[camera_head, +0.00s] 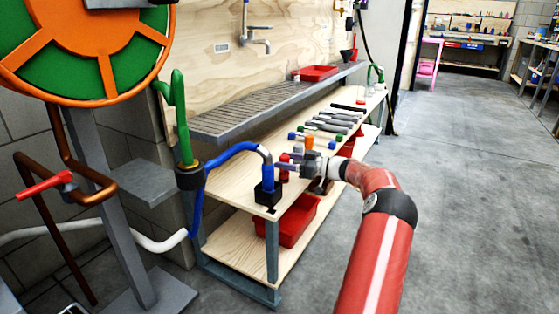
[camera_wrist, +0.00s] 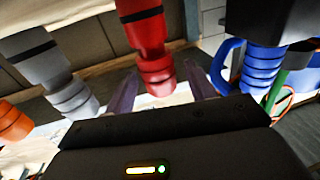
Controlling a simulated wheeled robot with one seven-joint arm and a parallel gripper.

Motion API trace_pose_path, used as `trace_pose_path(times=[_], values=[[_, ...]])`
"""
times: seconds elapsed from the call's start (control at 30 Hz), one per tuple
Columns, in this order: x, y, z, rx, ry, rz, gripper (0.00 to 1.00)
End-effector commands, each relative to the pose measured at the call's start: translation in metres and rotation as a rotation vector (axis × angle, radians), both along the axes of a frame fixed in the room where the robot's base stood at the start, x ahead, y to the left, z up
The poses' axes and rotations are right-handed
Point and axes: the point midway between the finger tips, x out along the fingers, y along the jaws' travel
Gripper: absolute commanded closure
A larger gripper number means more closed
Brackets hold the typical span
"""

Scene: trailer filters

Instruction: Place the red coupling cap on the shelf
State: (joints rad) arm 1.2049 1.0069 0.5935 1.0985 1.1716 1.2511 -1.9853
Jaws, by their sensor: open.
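The red coupling cap (camera_wrist: 150,45) is a ribbed red cylinder with a dark band in the wrist view. In the head view it is small and partly hidden by my gripper, at the near end of the wooden bench (camera_head: 235,180). In the head view my gripper (camera_head: 285,168) reaches in over the bench from the right. A grey slatted shelf (camera_head: 225,122) runs along the wall above the bench, and the bench has a lower wooden shelf (camera_head: 245,278).
A blue hose fitting on a black block (camera_head: 267,192) stands close to the cap's left in the head view. Grey and orange couplings lie behind it (camera_wrist: 45,60). Red bins (camera_head: 295,220) sit on the lower shelf and above (camera_head: 316,73). The floor at right is clear.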

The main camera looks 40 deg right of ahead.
Motion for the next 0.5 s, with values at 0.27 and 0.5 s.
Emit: trace_pose_path(times=[0.27,0.5], values=[[-0.051,-0.035,0.001,0.0,0.0,-0.003,0.45],[-0.074,-0.049,0.0,0.0,0.0,-0.001,0.45]])
